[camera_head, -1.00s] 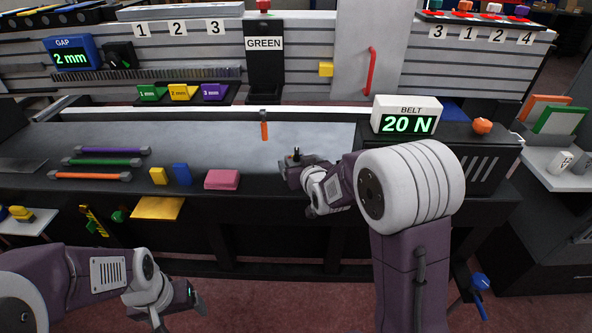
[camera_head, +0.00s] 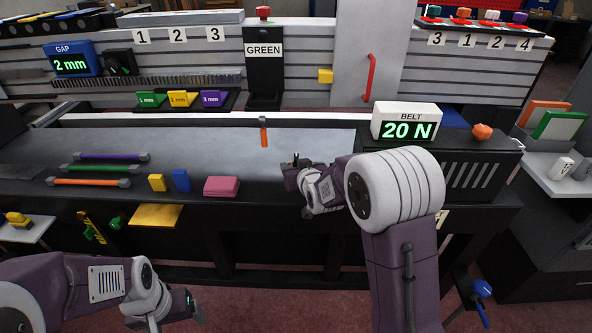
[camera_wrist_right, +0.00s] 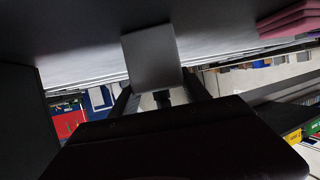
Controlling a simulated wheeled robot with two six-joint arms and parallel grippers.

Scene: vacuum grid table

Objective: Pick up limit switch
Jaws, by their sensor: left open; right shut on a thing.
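My right gripper (camera_head: 293,171) is at the front part of the grey table top (camera_head: 215,145), right of the pink block. It is shut on a small dark piece (camera_head: 296,158) that sticks up at its tips, which I take to be the limit switch. In the right wrist view a plain grey block face (camera_wrist_right: 152,58) shows between the two fingers; most of the piece's detail is hidden. My left gripper (camera_head: 195,308) is open and empty, low at the left, in front of the table and below its top.
A pink block (camera_head: 221,187), a blue block (camera_head: 181,180) and a yellow block (camera_head: 157,183) stand near the front edge. Three coloured bars (camera_head: 95,169) lie at left. The belt display (camera_head: 407,122) stands at right.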

